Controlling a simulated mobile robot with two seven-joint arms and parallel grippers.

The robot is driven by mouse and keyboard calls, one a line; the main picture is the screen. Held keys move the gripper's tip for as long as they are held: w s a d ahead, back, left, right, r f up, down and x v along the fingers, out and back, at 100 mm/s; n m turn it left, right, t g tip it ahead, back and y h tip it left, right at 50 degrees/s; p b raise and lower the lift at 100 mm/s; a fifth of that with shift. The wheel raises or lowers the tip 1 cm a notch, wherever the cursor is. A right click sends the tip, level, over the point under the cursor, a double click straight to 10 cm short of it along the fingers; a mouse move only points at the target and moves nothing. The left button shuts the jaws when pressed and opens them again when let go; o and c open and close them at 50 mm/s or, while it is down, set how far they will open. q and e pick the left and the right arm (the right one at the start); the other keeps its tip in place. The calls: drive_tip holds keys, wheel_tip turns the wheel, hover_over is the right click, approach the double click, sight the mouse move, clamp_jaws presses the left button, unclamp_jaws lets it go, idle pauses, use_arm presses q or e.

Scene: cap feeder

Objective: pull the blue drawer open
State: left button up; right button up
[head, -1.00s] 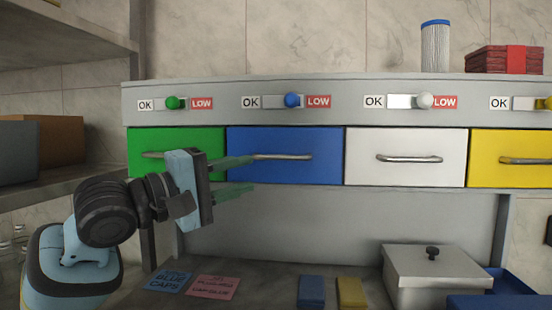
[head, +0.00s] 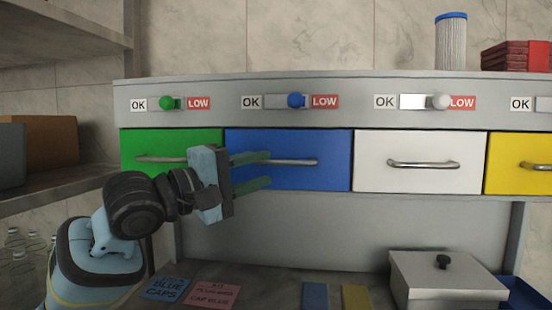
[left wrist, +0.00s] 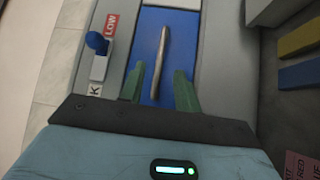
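The blue drawer (head: 325,173) sits shut in the feeder front, between the green and white drawers. Its silver bar handle (head: 304,162) runs across its face. My left gripper (head: 268,170) is open in front of the drawer's left part, its green fingers one above the other, near the handle's left end. In the left wrist view the gripper (left wrist: 159,85) is open and the handle (left wrist: 161,52) lies ahead, lined up with the gap between the fingers. The blue drawer (left wrist: 175,20) fills the space behind it. I cannot tell whether the fingers touch it. My right gripper is not in view.
The green drawer (head: 200,145) and white drawer (head: 420,175) flank it, both shut. A blue slider knob (head: 296,100) is above. Below, a lidded metal box (head: 450,285) and note cards (head: 213,294) lie on the counter. A shelf (head: 60,180) stands left.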

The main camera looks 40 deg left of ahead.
sight(280, 164)
use_arm(q)
drive_tip(key=shift+p+x, duration=0.75)
drive_tip(key=shift+x, duration=1.6)
clamp_jaws()
